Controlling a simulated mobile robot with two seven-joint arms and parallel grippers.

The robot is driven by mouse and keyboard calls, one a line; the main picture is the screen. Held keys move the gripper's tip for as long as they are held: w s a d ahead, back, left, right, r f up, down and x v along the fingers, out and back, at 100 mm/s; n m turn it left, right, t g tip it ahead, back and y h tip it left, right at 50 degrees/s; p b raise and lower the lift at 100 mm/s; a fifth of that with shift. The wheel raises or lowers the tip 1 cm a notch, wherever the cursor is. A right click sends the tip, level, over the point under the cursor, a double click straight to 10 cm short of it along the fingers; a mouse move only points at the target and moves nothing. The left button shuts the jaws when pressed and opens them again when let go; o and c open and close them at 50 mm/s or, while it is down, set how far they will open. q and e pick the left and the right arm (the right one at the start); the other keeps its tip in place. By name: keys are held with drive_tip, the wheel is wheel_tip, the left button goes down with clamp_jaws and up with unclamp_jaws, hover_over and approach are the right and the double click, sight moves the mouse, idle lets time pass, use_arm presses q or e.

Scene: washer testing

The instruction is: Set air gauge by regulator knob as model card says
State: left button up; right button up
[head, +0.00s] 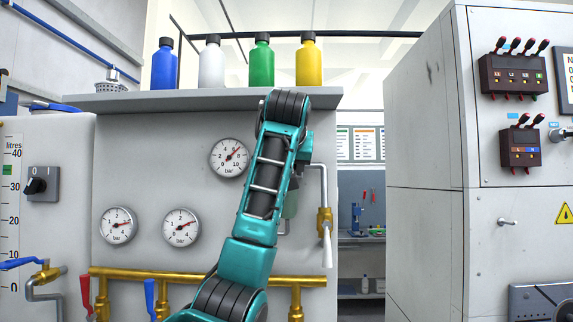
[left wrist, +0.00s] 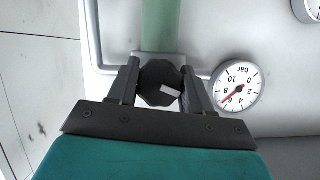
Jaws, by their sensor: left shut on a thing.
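The regulator knob (left wrist: 154,92) is dark and many-sided, with a white mark on its face, below a green bowl (left wrist: 163,28) in the left wrist view. My left gripper (left wrist: 161,80) is shut on the knob, one finger at each side. In the head view my teal left arm hides the knob and most of the regulator. The air gauge (head: 229,158) is a round white 0–10 bar dial left of my arm. Its red needle points between 6 and 8; the gauge also shows, upside down, in the left wrist view (left wrist: 238,89). My right gripper is not in view.
Bottles stand on the panel's top shelf (head: 135,102). A grey cabinet (head: 420,150) with switches stands right. A white card (head: 566,88) is cut off at the right edge.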

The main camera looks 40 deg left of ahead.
use_arm(q)
drive_tip(key=shift+r+m+g+y, duration=0.1)
drive_tip(key=shift+m+g+y, duration=0.2)
drive_tip(key=shift+m+g, duration=0.15)
idle(0.4)
drive_tip(key=o, duration=1)
drive_tip(key=shift+b+v, duration=2.2)
drive_tip(key=shift+v, duration=4.25)
